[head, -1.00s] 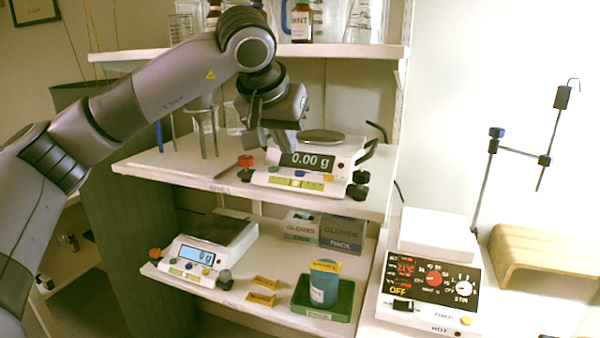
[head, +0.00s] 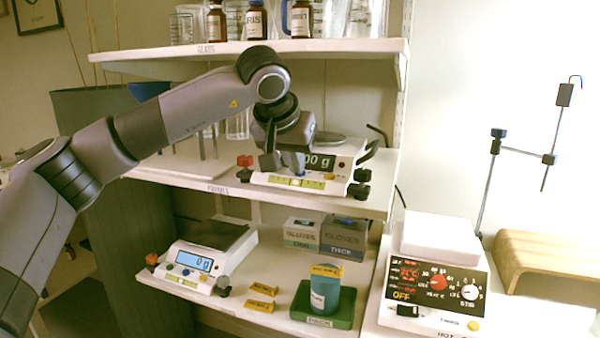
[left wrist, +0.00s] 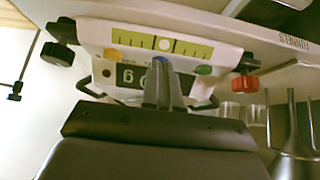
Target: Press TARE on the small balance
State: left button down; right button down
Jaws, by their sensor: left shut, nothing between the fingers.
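A white balance (head: 346,150) with a round pan stands on the middle shelf. Its dark display is partly covered by my left gripper (head: 270,168). The left gripper is shut and empty, with its tips at the balance's front panel. In the left wrist view the balance (left wrist: 95,33) appears upside down. The shut fingers (left wrist: 162,68) point at a blue button (left wrist: 160,58) in the button row; contact cannot be told. An orange button (left wrist: 112,54) and a green button (left wrist: 203,70) sit either side. A second, wider balance (head: 190,276) reading 0 g stands on the lower shelf.
A red knob (left wrist: 243,83) and black knobs stick out beside the upper balance. Glassware stands left of it, and the top shelf (head: 290,50) hangs above. Glove boxes (head: 343,238) and a blue jar (head: 325,292) are below. A hotplate (head: 435,285) stands at right.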

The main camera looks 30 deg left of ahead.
pick_arm(q)
jog(key=shift+f, duration=0.3)
jog(key=shift+s+d+r, duration=0.2)
jog(key=shift+s+r, duration=0.05)
jog(key=shift+s, duration=0.5)
jog(key=shift+s+d+r, duration=0.15)
jog(key=shift+s+r, duration=0.1)
jog(key=shift+s, duration=0.5)
send_near(296, 180)
jog(key=v, duration=0.3)
jog(key=shift+f, duration=0.1)
